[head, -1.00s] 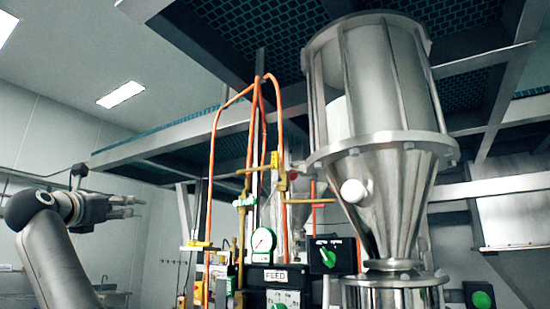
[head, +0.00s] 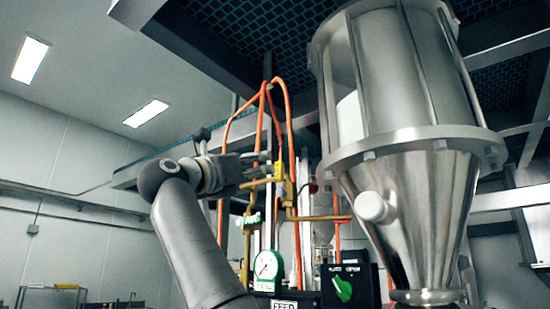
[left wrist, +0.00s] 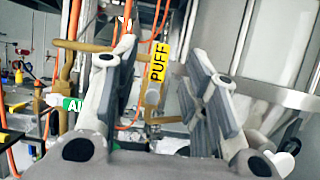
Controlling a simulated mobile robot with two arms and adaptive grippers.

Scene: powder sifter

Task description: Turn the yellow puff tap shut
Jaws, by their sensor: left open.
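The yellow puff tap (head: 278,171) is on the brass pipework left of the steel hopper in the head view. In the left wrist view its yellow handle (left wrist: 158,62), marked PUFF, stands nearly upright. My left gripper (head: 262,167) points right at the tap, with its fingertips close beside it. In the left wrist view the open fingers of my left gripper (left wrist: 160,72) appear on either side of the handle with visible gaps. I cannot tell whether the handle lies between the fingertips or just beyond them. My right gripper is not in view.
A steel hopper (head: 405,190) stands close on the right. Orange hoses (head: 291,130) rise around the tap. A green-rimmed gauge (head: 267,265) and a black switch box (head: 350,287) with a green knob sit below. A green-and-white label (left wrist: 70,104) is left of the fingers.

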